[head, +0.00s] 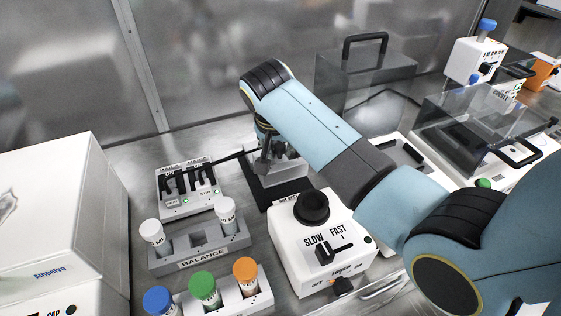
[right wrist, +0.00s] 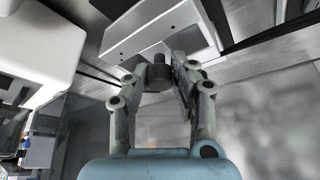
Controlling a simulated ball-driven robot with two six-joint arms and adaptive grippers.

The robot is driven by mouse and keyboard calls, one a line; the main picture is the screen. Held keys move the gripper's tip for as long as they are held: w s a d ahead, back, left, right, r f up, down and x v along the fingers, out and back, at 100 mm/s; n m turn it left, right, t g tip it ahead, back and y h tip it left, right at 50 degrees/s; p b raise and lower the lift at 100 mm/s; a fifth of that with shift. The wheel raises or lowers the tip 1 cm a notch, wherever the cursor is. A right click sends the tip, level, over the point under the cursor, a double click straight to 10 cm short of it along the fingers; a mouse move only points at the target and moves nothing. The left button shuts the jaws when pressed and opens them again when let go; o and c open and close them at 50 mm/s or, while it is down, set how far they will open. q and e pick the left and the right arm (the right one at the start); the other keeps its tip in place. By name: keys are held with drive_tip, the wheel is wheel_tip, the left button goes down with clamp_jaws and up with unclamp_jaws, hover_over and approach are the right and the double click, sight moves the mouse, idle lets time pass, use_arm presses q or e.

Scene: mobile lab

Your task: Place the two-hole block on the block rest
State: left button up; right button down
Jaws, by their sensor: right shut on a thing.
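My right gripper (head: 266,166) reaches down from above in the head view. Its fingertips (right wrist: 157,78) are shut on the dark upright knob (right wrist: 158,70) of a light grey block (right wrist: 150,36), also partly visible in the head view (head: 287,171). The forearm and gripper hide part of the block, and I cannot make out its two holes clearly. In the head view the block is over the dark block rest (head: 287,193), whose label is partly covered by the mixer. I cannot tell whether the block touches the rest. My left gripper is not in view.
A white mixer (head: 292,250) with a black cup stands close in front of the rest. To the left are a switch box (head: 174,204), the balance rack (head: 204,256) and a coloured-cap tube rack (head: 254,304). A clear handled cover (head: 345,85) stands behind my arm.

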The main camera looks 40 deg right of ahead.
sight(279, 159)
drive_tip(key=shift+f, duration=0.35)
wheel_tip(279, 159, down, 4)
drive_tip(key=shift+w+d+r, duration=0.1)
drive_tip(key=shift+r, duration=0.1)
drive_tip(key=shift+f, duration=0.15)
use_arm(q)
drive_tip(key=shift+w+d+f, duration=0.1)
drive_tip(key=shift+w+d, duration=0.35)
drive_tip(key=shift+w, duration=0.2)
use_arm(e)
drive_tip(key=c, duration=1.1)
unclamp_jaws()
drive_tip(key=shift+r, duration=0.2)
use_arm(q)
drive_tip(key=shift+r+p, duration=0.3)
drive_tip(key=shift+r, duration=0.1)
use_arm(e)
drive_tip(key=v, duration=1.2)
drive_tip(key=shift+f, duration=0.1)
